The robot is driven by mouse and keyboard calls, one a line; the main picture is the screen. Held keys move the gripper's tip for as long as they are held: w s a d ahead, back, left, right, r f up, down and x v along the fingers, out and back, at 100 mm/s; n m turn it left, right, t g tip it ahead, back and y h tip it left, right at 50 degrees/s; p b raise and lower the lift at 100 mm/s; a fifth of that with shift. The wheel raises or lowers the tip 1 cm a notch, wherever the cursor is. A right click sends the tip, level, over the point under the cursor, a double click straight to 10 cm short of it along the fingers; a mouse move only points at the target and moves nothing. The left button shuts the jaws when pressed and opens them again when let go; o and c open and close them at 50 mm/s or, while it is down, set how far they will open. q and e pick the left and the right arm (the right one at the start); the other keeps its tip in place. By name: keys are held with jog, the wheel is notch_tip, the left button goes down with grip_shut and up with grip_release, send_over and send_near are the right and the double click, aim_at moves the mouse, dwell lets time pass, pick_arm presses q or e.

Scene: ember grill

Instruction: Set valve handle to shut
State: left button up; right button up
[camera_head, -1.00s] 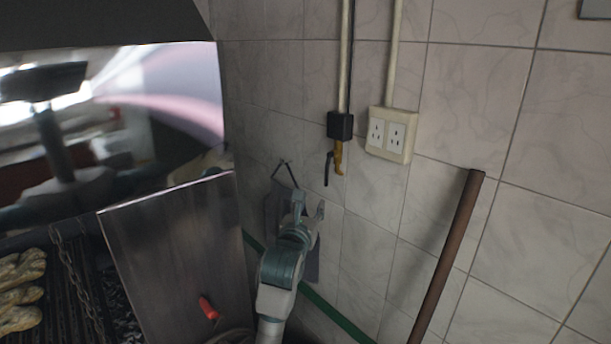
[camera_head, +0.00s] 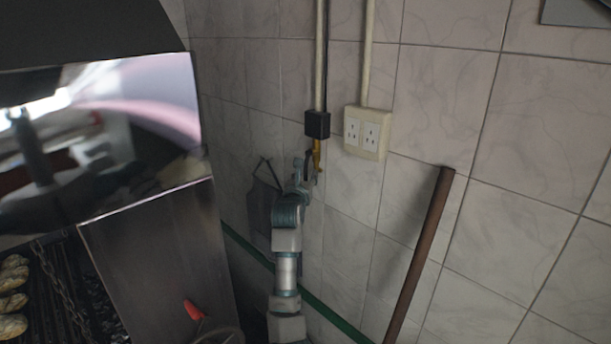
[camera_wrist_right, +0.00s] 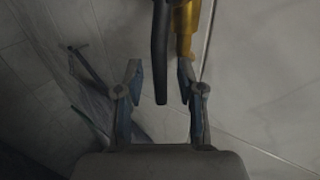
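The valve handle is a dark lever that hangs straight down beside a brass valve body (camera_head: 317,153), below a black box (camera_head: 317,124) on the wall pipe. In the right wrist view the handle (camera_wrist_right: 160,60) hangs between my right gripper's two fingers, with the brass body (camera_wrist_right: 186,28) just to its right. My right gripper (camera_head: 308,172) is at the valve and partly covers the handle in the head view. In the wrist view the right gripper (camera_wrist_right: 161,85) is open, with a gap on each side of the handle. My left gripper is not in view.
A white socket box (camera_head: 366,133) is on the tiled wall right of the valve. A brown pole (camera_head: 422,250) leans further right. A grill with a metal side panel (camera_head: 150,265) stands at left. A dark cloth (camera_head: 263,207) hangs behind my right arm.

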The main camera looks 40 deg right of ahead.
grip_shut()
dwell(0.3)
